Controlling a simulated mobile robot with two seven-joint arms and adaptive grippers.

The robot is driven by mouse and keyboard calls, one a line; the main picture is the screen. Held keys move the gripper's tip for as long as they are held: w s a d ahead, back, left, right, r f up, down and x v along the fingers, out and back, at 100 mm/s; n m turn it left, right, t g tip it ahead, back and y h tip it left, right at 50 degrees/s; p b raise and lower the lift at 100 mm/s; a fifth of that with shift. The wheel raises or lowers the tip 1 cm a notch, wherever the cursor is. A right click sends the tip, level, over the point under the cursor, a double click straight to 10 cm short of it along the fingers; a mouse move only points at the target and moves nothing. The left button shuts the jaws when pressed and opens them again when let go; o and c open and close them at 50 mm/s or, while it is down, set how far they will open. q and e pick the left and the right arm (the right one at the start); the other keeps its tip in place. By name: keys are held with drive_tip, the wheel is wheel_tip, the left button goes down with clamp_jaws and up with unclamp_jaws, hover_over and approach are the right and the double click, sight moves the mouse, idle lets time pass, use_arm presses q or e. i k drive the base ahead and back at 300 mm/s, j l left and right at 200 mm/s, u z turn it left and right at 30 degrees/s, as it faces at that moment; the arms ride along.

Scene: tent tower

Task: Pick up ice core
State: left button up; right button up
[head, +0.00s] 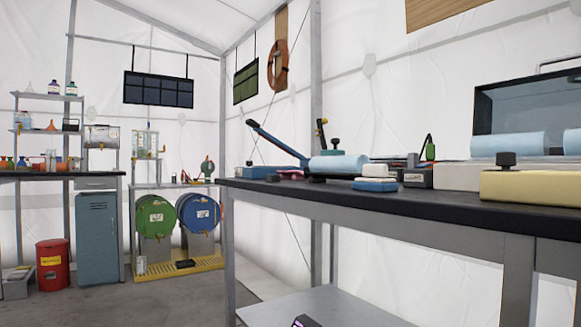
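A pale blue cylinder that looks like an ice core (338,164) lies on its side on the black-topped bench (400,205), on or against a low dark support. A second pale blue cylinder (508,144) lies further right, in front of a dark open case. A third (572,141) is cut off by the right edge. Neither of my grippers can be made out in the head view. Only a small dark piece with purple light shows at the bottom edge, and I cannot tell what it is.
A blue-handled lever tool (278,139) rises beside the first cylinder. Small blue and white blocks (376,185) lie near the bench's front edge. A cream block with a black knob (530,188) stands at right. Green (155,217) and blue drums stand behind; grey floor is open at left.

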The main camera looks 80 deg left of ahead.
sight(353, 163)
drive_tip(key=u, duration=2.2)
drive_tip(key=j+z, duration=0.15)
drive_tip(key=z, duration=0.25)
drive_tip(key=i+j+z, duration=0.1)
drive_tip(key=z, duration=0.35)
drive_tip(key=j+z, duration=0.2)
drive_tip(key=z, duration=0.2)
drive_tip(key=j+z, duration=0.2)
drive_tip(key=j, duration=0.2)
drive_tip(key=k+j+z, duration=0.15)
drive_tip(key=j, duration=0.2)
drive_tip(key=j+z, duration=0.2)
drive_tip(key=j, duration=0.15)
drive_tip(key=k, duration=0.05)
